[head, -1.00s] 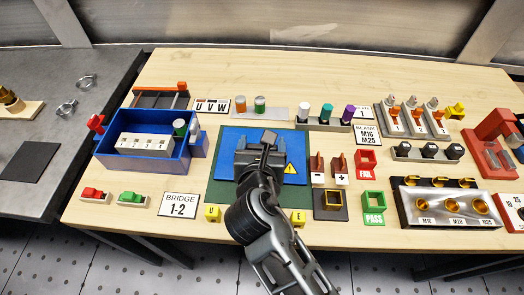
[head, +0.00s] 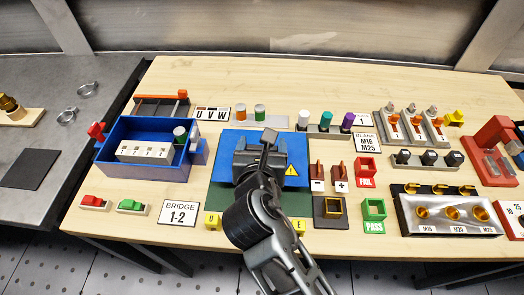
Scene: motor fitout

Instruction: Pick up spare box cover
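A flat blue plate (head: 227,147) with a yellow warning triangle lies on a dark green mat (head: 217,199) in the middle of the bench; it looks like the spare box cover. My gripper (head: 264,148) is over the middle of the blue plate, and my arm comes in from the bottom. The gripper hides the centre of the plate, with a grey piece showing at its tip. I cannot tell whether the fingers are open, or whether they touch anything.
A blue open box (head: 150,170) with a white terminal strip stands to the left. Small yellow lettered blocks (head: 213,221) sit along the mat's front edge.

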